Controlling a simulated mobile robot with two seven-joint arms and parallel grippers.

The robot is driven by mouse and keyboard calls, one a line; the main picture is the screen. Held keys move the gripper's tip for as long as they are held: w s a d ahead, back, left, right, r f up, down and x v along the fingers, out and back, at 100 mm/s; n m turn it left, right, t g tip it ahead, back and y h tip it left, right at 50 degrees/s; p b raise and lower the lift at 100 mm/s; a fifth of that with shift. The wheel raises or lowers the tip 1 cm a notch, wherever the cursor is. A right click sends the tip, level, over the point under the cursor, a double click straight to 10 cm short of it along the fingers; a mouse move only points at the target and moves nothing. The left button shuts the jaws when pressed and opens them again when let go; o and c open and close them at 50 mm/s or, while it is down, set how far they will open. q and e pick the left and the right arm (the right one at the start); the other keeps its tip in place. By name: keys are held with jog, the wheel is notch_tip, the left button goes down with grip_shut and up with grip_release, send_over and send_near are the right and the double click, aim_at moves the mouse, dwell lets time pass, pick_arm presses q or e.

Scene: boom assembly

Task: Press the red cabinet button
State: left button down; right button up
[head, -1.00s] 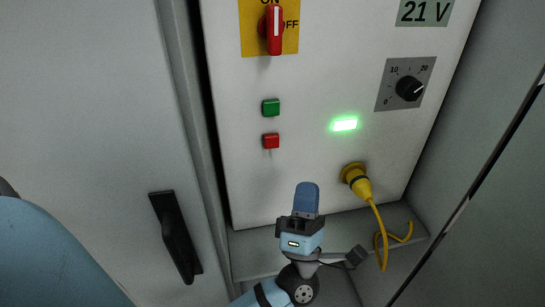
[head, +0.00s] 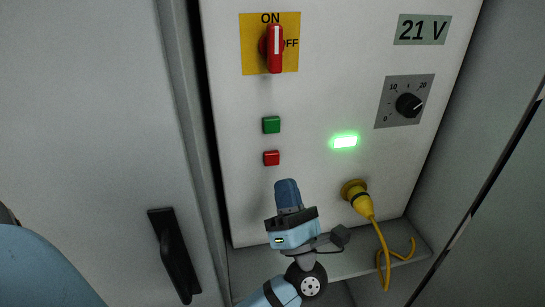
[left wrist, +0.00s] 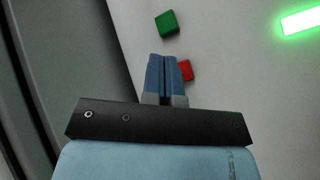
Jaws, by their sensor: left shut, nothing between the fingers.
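The red button (head: 271,158) is a small square on the white cabinet panel, below the green button (head: 271,125). My left gripper (head: 287,183) is shut and empty, with its fingertips a little below and right of the red button in the head view. In the left wrist view the shut blue fingers (left wrist: 166,58) point toward the panel and partly cover the red button (left wrist: 185,69), which shows at their right. The green button (left wrist: 167,22) is above them. I cannot tell whether the fingertips touch the panel. My right gripper is not in view.
A red rotary switch (head: 274,48) points to ON. A lit green lamp (head: 344,142), a black dial (head: 409,105) and a display (head: 422,30) reading 21 V are on the panel. A yellow plug (head: 361,201) with a cable is at lower right. A black door handle (head: 174,255) is left.

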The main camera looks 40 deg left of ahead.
aim_at(272, 158)
pick_arm(q)
jog(key=w+a, duration=0.3)
jog(key=a, duration=0.1)
jog(key=shift+w, duration=0.2)
dwell(1.1)
jog(key=shift+a, duration=0.1)
dwell(0.7)
jog(key=shift+w+a, duration=0.25)
jog(key=shift+w+a+b, duration=0.2)
jog(key=shift+a+b, duration=0.05)
jog(key=shift+b, duration=0.1)
dwell(0.5)
jog(key=shift+w+a+r, duration=0.1)
jog(key=shift+a+r, duration=0.1)
jog(key=shift+r, duration=0.15)
dwell(0.8)
